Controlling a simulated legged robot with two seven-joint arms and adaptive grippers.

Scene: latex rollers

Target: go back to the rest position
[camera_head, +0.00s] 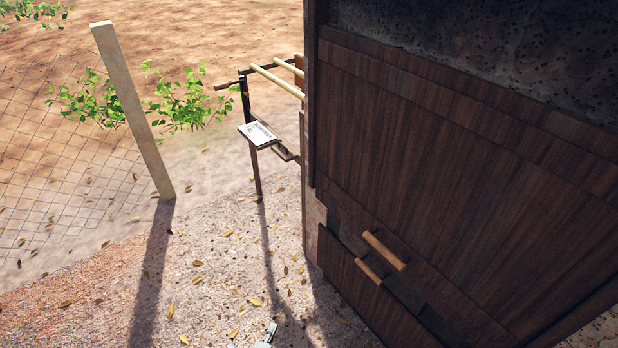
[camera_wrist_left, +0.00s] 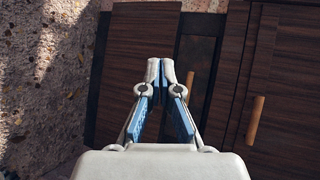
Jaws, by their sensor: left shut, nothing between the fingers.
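My left gripper (camera_wrist_left: 161,75) fills the middle of the left wrist view. Its grey fingers with blue pads meet at the tips, with nothing between them. In the head view only a small part of the left gripper (camera_head: 268,335) shows at the bottom edge, over the gravel ground. It is to the left of the dark wooden cabinet (camera_head: 440,150) and apart from it. My right gripper is in neither view.
The cabinet has two light wooden handles, an upper one (camera_head: 384,250) and a lower one (camera_head: 368,271). A roller frame (camera_head: 249,120) with pale rollers and a small sign (camera_head: 257,135) stands behind it. A post (camera_head: 133,110) and wire fence stand left. Leaf-strewn gravel lies open between.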

